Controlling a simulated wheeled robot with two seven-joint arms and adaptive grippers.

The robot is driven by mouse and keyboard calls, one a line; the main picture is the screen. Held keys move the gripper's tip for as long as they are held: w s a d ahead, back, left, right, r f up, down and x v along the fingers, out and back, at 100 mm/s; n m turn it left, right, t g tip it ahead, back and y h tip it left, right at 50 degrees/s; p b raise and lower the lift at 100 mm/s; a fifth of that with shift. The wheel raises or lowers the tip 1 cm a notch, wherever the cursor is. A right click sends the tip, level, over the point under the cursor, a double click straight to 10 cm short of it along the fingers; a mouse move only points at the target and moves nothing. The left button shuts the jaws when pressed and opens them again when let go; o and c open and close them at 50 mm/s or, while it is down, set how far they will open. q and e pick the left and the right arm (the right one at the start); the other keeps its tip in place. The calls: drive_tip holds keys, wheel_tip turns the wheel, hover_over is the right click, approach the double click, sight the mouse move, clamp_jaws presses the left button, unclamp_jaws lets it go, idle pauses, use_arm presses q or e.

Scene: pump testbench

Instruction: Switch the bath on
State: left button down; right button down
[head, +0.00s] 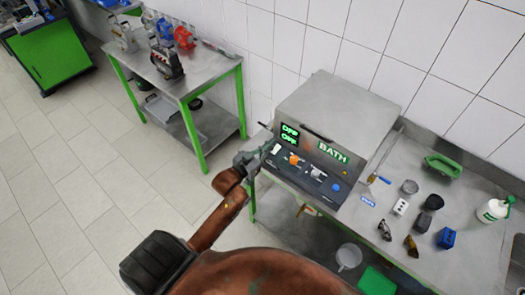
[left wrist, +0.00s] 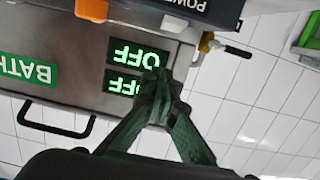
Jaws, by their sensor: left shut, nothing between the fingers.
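The bath (head: 325,112) is a steel box with a green BATH label on the wall-side table; its label also shows upside down in the left wrist view (left wrist: 40,73). Two green displays (head: 290,133) on it both read OFF. Its dark sloped front panel (head: 305,173) carries a white switch (head: 276,149), an orange knob (head: 294,159), a grey knob and a blue button (head: 336,187). My left gripper (head: 267,149) is shut and empty at the panel's left end, close to the white switch. In the left wrist view its fingertips (left wrist: 158,76) overlap the displays; contact cannot be told.
Right of the bath lie a green-handled item (head: 443,166), several small parts, a blue block (head: 446,238) and a white bottle (head: 493,210). A black-handled valve (left wrist: 230,50) is at the bath's side. A green-legged table (head: 190,85) stands behind left. The floor at left is clear.

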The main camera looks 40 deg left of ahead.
sight(273, 151)
use_arm(q)
drive_tip(key=shift+w+f, duration=0.15)
drive_tip(key=shift+w, duration=0.75)
drive_tip(key=shift+w+d+f, duration=0.1)
drive_tip(key=shift+f, duration=1.85)
